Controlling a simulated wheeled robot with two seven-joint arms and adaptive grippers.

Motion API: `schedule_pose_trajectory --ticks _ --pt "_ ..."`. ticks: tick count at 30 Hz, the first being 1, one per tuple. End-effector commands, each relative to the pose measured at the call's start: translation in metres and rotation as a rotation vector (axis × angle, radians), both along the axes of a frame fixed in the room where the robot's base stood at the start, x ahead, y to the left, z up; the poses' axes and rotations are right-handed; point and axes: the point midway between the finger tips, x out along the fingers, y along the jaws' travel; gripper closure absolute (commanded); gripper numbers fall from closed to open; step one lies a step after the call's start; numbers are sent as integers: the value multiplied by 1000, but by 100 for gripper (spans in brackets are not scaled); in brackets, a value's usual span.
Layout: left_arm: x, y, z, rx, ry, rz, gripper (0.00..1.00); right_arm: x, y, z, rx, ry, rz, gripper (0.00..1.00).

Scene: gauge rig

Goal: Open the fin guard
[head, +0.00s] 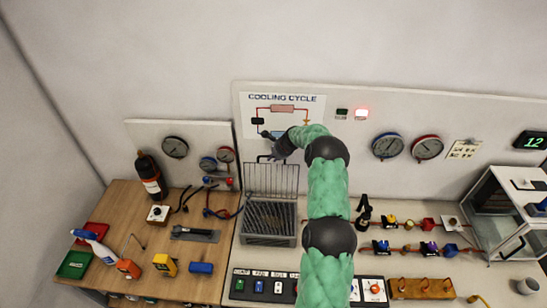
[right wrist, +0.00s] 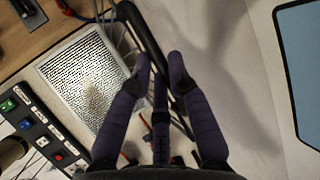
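The fin guard (head: 271,181) is a wire grille standing roughly upright at the back of the finned metal unit (head: 268,219). The unit's fins (head: 268,232) are uncovered towards the front. My right gripper (head: 273,153) is at the guard's top edge, beside its dark handle. In the right wrist view, the dark handle bar (right wrist: 143,32) runs between the purple fingertips (right wrist: 160,60). The fingertips are close to the bar, but I cannot tell whether they press on it. The bright finned face (right wrist: 90,85) lies below left. My left gripper is not in view.
A board with gauges (head: 388,146) and a cooling cycle chart (head: 283,110) stands behind. A row of switches (head: 262,287) lies in front of the unit. A wooden bench (head: 135,210) with tools is at left, a clear box (head: 490,215) at right.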

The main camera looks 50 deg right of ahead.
Motion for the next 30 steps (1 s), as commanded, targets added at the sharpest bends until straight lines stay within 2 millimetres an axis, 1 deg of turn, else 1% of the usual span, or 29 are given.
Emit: schedule_pose_trajectory --ticks 1,2,3,12,17,20,30 --pt "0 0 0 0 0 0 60 4 -6 12 -14 -17 -6 70" --pt "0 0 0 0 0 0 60 4 -6 12 -14 -17 -6 62" --pt "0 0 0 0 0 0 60 4 -6 12 -14 -17 -6 56" --pt "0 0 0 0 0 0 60 2 -3 6 -8 -9 -3 56" --pt "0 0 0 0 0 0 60 -3 -2 12 -7 -7 -3 56" --pt "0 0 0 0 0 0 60 -9 -2 22 -7 -7 -3 56" --pt "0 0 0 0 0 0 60 -40 1 72 -9 -10 -4 56"
